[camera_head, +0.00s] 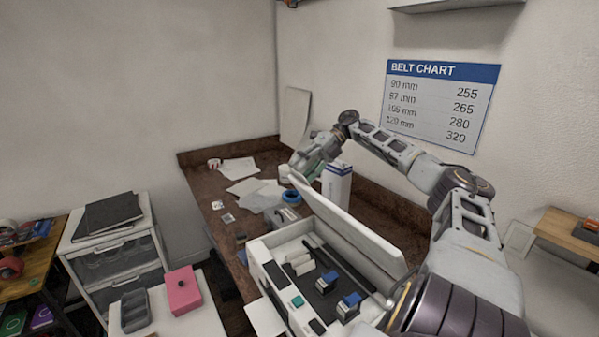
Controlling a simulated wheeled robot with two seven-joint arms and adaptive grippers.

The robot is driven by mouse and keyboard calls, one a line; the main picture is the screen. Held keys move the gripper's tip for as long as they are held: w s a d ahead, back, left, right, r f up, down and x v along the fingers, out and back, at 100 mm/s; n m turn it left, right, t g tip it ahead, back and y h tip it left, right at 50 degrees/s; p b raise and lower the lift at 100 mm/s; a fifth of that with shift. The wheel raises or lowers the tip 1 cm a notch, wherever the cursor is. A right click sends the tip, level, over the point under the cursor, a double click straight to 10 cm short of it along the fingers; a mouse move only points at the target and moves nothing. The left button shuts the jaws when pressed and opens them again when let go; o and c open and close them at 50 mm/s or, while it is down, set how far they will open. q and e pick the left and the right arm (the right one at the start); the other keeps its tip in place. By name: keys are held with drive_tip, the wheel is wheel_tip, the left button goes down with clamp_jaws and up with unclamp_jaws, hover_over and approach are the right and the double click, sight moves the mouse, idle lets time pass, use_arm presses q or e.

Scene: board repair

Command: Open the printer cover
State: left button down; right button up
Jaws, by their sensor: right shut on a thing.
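The white printer (259,255) stands on the brown bench in the lower middle. Its long white cover (345,229) is raised and tilted up along the back side, so the inside shows. Inside are a dark rod and two blue-topped blocks (327,281). My right arm comes in from the right and reaches over behind the cover. My right gripper (299,170) is shut on the cover's far upper end; the fingertips are small and partly hidden there. My left gripper is not in view.
A white box (336,185) stands close behind the cover. Papers (258,193) and a blue tape roll (291,197) lie on the bench (208,193). A drawer unit (112,255) and a pink box (182,290) are at left. A wall rises behind the bench.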

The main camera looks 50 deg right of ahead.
drive_tip(key=shift+s+d+r+p, duration=0.35)
drive_tip(key=shift+d+p, duration=0.1)
drive_tip(key=shift+d, duration=0.1)
clamp_jaws()
drive_tip(key=shift+o, duration=2.4)
unclamp_jaws()
drive_tip(key=shift+w+d+f, duration=0.1)
drive_tip(key=shift+d+f, duration=0.15)
drive_tip(key=shift+d, duration=0.05)
drive_tip(key=o, duration=1)
drive_tip(key=shift+a+r, duration=0.15)
drive_tip(key=shift+a, duration=0.05)
drive_tip(key=shift+d, duration=0.1)
drive_tip(key=shift+v, duration=1.25)
drive_tip(key=shift+v, duration=2.3)
drive_tip(key=shift+d, duration=0.2)
